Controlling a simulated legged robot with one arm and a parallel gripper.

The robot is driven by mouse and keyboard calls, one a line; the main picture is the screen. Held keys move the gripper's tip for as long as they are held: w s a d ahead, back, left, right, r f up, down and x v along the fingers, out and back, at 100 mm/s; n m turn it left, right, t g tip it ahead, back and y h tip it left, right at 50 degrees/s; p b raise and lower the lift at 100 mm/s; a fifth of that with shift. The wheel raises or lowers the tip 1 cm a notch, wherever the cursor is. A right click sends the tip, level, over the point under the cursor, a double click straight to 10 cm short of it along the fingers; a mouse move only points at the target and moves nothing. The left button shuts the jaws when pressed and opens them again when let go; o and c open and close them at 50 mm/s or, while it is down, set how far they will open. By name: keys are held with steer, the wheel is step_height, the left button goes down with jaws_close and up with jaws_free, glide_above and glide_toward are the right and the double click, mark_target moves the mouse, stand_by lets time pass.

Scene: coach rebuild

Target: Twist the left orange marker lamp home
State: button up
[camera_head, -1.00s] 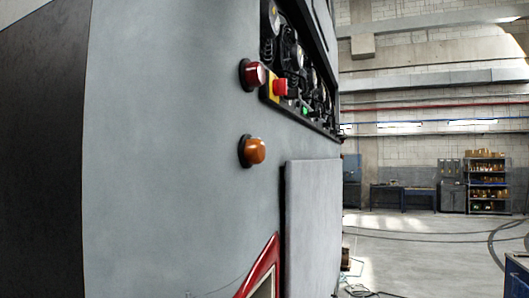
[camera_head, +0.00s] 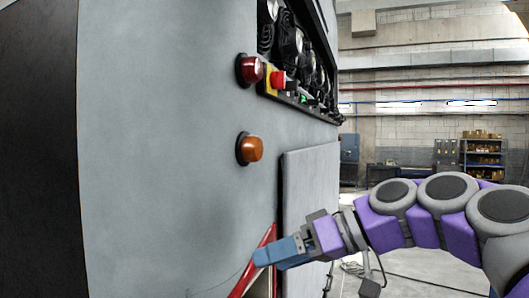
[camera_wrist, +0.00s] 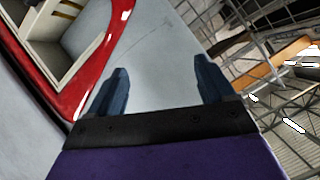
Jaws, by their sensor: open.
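The orange marker lamp (camera_head: 252,149) sits on a black round base on the grey coach panel (camera_head: 170,180), below a red lamp (camera_head: 252,70). My gripper (camera_head: 258,256) is below the orange lamp, in front of a red-framed opening low on the panel. In the wrist view my gripper (camera_wrist: 160,80) has its two blue fingers wide apart with nothing between them. The orange lamp does not show clearly in the wrist view. I cannot tell from the head view whether the lamp is fully seated.
A raised grey cover (camera_head: 310,185) stands right of the lamp. The red frame (camera_wrist: 105,55) borders an opening. Open floor lies to the right.

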steer(key=w+d+r+n+t+y+p, duration=0.1)
steer(key=w+d+r+n, duration=0.15)
steer(key=r, duration=0.25)
steer(key=w+d+r+n+t+y, duration=0.1)
steer(key=w+d+r+y, duration=0.1)
steer(key=d+r, duration=0.3)
steer(key=n+t+y+p, duration=0.1)
steer(key=n+t, duration=0.1)
steer(key=n, duration=0.1)
glide_toward(260, 150)
steer(key=x, duration=0.9)
steer(key=shift+w, duration=0.2)
steer(key=c, duration=1.1)
